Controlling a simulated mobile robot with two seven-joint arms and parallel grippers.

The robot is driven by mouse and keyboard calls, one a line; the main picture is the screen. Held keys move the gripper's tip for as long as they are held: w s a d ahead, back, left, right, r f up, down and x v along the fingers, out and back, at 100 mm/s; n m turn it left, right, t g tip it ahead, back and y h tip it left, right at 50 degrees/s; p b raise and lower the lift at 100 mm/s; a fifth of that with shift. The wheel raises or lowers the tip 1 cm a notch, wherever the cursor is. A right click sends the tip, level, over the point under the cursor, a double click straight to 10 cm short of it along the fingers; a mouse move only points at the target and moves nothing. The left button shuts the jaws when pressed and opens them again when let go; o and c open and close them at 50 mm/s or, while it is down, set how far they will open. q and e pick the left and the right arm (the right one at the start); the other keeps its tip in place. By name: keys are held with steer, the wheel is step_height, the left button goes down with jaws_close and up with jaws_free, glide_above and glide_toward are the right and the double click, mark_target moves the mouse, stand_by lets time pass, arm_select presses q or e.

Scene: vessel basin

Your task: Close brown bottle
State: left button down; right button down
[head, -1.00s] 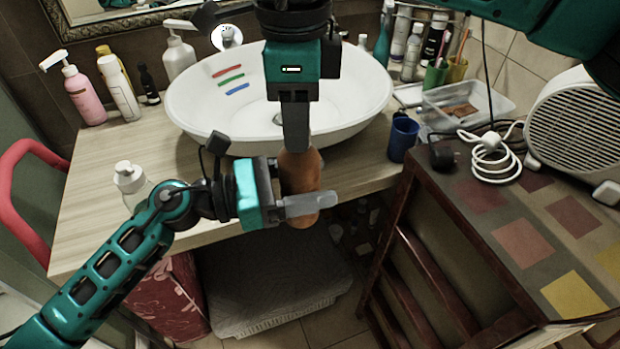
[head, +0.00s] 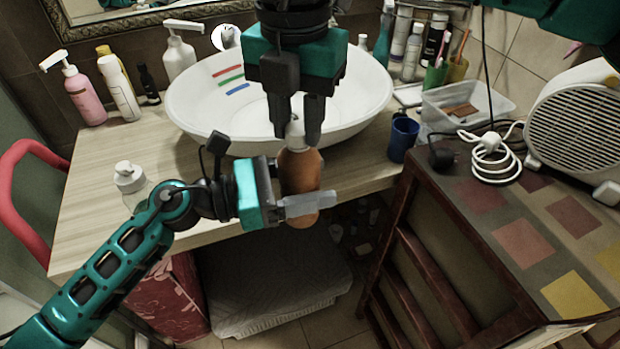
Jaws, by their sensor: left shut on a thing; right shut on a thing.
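The brown bottle (head: 300,165) is upright in front of the basin, over the counter's front edge. My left gripper (head: 308,203) is shut around the bottle's lower body; its near finger crosses in front of it. A white cap (head: 297,130) is at the top of the bottle. My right gripper (head: 297,133) points down from above, with its two fingers shut on either side of the cap. The picture does not show how tightly the cap sits on the neck.
The white basin (head: 190,105) with colored stripes stands behind the bottle. A blue cup (head: 402,138) stands at right. The wooden cabinet (head: 480,215) is farther right. Below the counter edge is a grey cushion-like thing (head: 270,280).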

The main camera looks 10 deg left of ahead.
steer(key=m, duration=0.5)
steer(key=c, duration=0.7)
jaws_free()
step_height(320, 180, up, 12)
steer(key=shift+f, duration=0.1)
